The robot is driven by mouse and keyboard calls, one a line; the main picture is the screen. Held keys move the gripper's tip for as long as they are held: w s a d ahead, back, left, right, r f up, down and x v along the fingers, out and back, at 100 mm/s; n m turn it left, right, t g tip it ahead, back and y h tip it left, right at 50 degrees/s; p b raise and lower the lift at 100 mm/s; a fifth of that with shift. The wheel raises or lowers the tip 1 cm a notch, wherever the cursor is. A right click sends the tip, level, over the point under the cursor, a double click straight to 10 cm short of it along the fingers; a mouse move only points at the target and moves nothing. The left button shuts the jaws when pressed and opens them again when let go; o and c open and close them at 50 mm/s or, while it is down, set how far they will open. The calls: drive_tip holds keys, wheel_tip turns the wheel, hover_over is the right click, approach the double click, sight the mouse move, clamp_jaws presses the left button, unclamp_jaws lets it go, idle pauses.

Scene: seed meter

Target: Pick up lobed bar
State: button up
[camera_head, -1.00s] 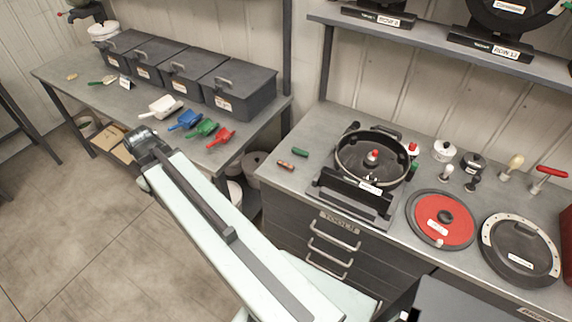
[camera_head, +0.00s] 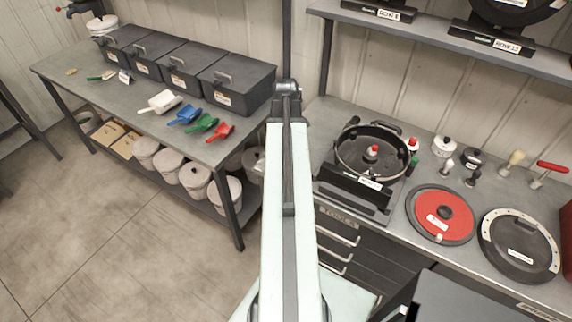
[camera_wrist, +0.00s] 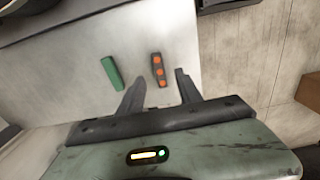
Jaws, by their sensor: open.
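The lobed bar (camera_wrist: 158,66) appears to be the short dark bar with orange round lobes in the wrist view. It lies on the pale worktop, with a plain green bar (camera_wrist: 111,73) to its left. My gripper (camera_wrist: 159,76) is open and empty. Its two dark fingers point toward the worktop, and the lobed bar shows between and just beyond their tips. I cannot tell the height of the tips above it. In the head view my arm hides both bars, and the fingers do not show there.
Right of my arm, a round black pan (camera_head: 372,150) in a dark stand is close by on the worktop. A red disc (camera_head: 440,216) and a black lid (camera_head: 520,246) lie further right. Coloured scoops (camera_head: 184,115) and grey bins (camera_head: 238,82) are on the left table.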

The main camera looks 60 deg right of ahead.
wheel_tip(320, 180, down, 6)
drive_tip(key=b, duration=0.5)
drive_tip(key=shift+w+r, duration=0.15)
drive_tip(key=shift+r, duration=0.25)
clamp_jaws()
